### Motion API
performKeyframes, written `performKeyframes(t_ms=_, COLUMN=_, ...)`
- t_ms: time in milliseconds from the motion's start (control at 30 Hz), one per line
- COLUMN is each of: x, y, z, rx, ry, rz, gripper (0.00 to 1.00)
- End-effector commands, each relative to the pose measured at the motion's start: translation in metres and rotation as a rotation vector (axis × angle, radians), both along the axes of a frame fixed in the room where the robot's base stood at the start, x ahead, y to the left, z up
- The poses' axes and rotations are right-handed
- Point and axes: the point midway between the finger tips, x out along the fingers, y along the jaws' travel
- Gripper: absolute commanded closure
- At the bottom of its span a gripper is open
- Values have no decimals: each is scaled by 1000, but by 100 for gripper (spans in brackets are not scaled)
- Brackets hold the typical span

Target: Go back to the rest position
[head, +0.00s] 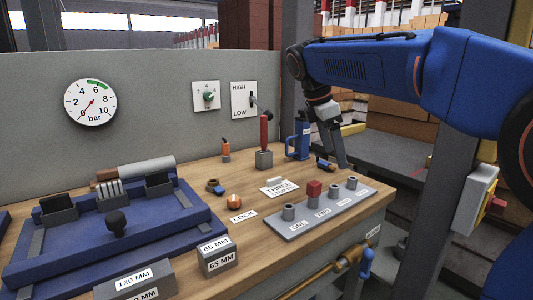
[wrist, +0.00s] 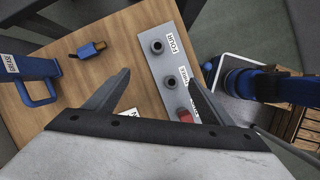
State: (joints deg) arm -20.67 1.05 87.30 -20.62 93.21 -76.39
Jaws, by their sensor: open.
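My gripper (head: 336,160) hangs over the right part of the workbench in the head view, jaws apart and pointing down. In the wrist view its two fingers (wrist: 158,85) are spread, with nothing held between them; bench wood and part of the grey plate show between. My blue arm reaches in from the right.
A grey plate (head: 327,211) with several sockets and a red piece (head: 314,190) lies near the bench's right edge. A grey panel stands behind.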

Motion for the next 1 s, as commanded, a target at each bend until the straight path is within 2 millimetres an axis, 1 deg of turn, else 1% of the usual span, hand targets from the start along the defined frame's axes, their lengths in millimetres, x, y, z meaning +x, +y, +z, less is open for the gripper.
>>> performKeyframes(t_ms=267, x=-34, y=-25, z=-11, rx=64, ry=-72, rz=-146, gripper=24)
performKeyframes(t_ms=367, x=-54, y=-37, z=-19, rx=101, ry=-111, rz=-232, gripper=24)
performKeyframes(t_ms=433, x=-71, y=-46, z=-27, rx=135, ry=-145, rz=-307, gripper=24)
performKeyframes(t_ms=600, x=-115, y=-67, z=-52, rx=223, ry=-225, rz=-506, gripper=24)
performKeyframes(t_ms=767, x=-156, y=-82, z=-79, rx=307, ry=-295, rz=-700, gripper=24)
performKeyframes(t_ms=1000, x=-217, y=-97, z=-127, rx=437, ry=-389, rz=-1001, gripper=24)
